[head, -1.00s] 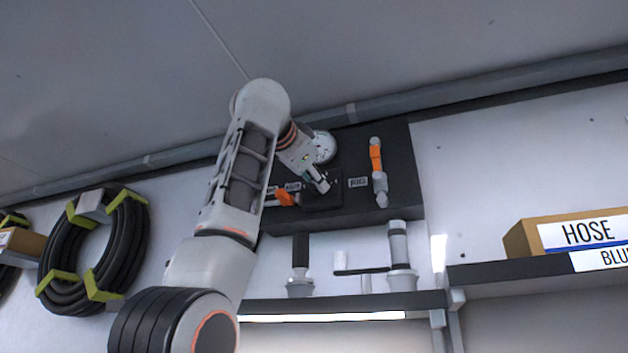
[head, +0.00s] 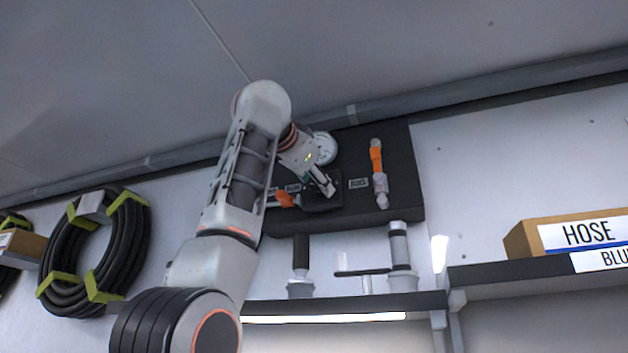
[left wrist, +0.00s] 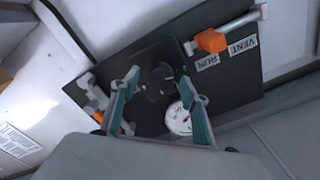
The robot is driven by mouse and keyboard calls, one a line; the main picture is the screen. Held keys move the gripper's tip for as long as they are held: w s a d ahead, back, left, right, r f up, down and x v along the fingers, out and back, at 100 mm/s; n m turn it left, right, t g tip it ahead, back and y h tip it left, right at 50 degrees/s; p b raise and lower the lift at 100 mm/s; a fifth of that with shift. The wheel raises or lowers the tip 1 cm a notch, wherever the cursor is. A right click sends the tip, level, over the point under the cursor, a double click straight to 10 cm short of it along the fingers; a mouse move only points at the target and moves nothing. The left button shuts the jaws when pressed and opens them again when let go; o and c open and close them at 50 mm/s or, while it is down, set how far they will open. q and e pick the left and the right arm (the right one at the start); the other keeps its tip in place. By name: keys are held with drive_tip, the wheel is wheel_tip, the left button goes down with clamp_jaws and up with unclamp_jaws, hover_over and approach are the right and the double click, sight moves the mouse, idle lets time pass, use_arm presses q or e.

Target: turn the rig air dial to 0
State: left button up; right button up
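A dark round dial (left wrist: 160,80) sits on a black panel (left wrist: 225,82) in the left wrist view. In the head view, a dark dial plate (head: 320,201) shows below my left gripper (head: 327,187), which hides part of it. I cannot read the dial's setting. In the left wrist view my left gripper (left wrist: 160,79) has its two teal-padded fingers apart, one on each side of the dial. Whether they touch it I cannot tell. A white round gauge (head: 325,147) is partly hidden behind the gripper. My right gripper is not in view.
An orange-handled valve (head: 376,160) stands right of the dial, and another orange handle (head: 286,199) is to its left. Grey fittings (head: 398,245) stand on a shelf (head: 350,303) below. A hose coil (head: 95,245) hangs at left; a hose box (head: 570,235) is at right.

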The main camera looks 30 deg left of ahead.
use_arm(q)
drive_tip(key=shift+s+r, duration=0.1)
drive_tip(key=shift+s, duration=0.05)
drive_tip(key=v, duration=1.1)
drive_tip(key=shift+s, duration=0.4)
